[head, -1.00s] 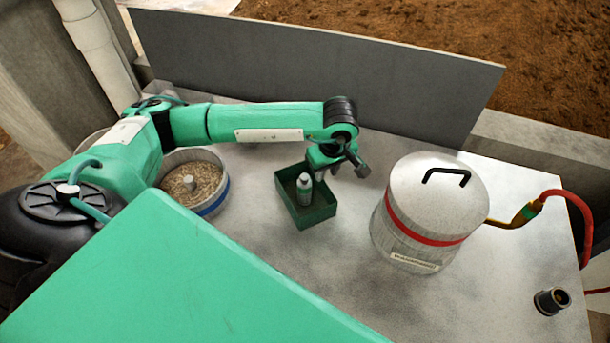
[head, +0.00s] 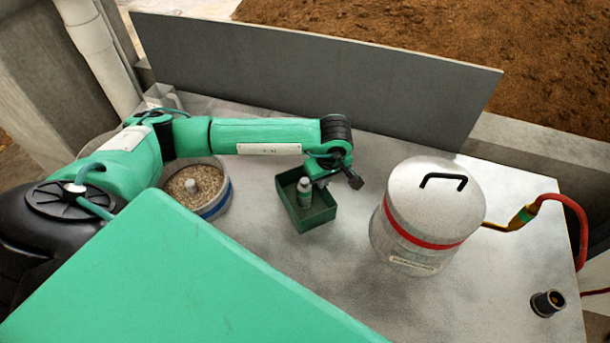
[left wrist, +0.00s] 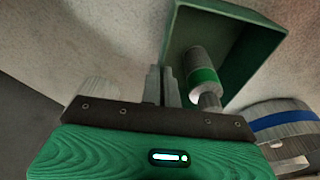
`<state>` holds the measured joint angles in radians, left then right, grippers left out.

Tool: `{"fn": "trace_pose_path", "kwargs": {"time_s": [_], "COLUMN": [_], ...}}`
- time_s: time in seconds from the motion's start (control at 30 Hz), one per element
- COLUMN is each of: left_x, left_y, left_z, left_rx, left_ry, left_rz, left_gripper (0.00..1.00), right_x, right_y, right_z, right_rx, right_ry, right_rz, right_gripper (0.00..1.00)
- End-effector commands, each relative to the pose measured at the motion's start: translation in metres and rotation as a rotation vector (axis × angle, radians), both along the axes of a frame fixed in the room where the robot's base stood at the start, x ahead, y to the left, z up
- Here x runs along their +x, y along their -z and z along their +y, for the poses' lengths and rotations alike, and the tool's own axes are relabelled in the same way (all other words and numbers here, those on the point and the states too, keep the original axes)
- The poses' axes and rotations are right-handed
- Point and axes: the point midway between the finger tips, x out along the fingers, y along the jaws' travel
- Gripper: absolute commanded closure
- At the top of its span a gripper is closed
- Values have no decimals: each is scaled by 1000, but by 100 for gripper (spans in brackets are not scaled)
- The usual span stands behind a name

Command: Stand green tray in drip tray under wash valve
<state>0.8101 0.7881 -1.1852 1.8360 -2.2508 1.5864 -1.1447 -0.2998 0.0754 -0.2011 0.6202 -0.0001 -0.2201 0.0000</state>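The green tray (head: 318,219) is a small open box resting on the grey table, right of the bowl of grain. A small bottle with a green band (head: 305,192) stands inside it. My left gripper (head: 322,180) is at the tray's back right rim, pointing down. In the left wrist view the fingers (left wrist: 165,82) are close together at the edge of the tray's wall (left wrist: 230,12), seemingly with the thin wall between them; the bottle (left wrist: 203,75) is just right of them. I cannot make out a drip tray or wash valve. My right gripper is out of view.
A round bowl of grain (head: 190,203) stands left of the tray. A lidded metal pot (head: 410,240) with a red band stands right, joined to a red hose (head: 575,212). A black fitting (head: 548,303) is at the front right. A grey panel (head: 300,65) stands behind.

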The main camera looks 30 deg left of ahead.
Motion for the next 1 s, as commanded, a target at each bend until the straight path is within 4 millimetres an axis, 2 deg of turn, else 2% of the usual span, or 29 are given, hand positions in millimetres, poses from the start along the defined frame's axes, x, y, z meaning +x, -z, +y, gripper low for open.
{"fn": "trace_pose_path", "kwargs": {"time_s": [1.0], "left_x": [0], "left_y": [-1], "left_z": [0], "left_rx": [-1], "left_ry": [0], "left_rz": [-2], "left_gripper": [100], "right_x": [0], "right_y": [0], "right_z": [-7], "right_rx": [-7], "right_ry": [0], "right_rz": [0], "right_gripper": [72]}}
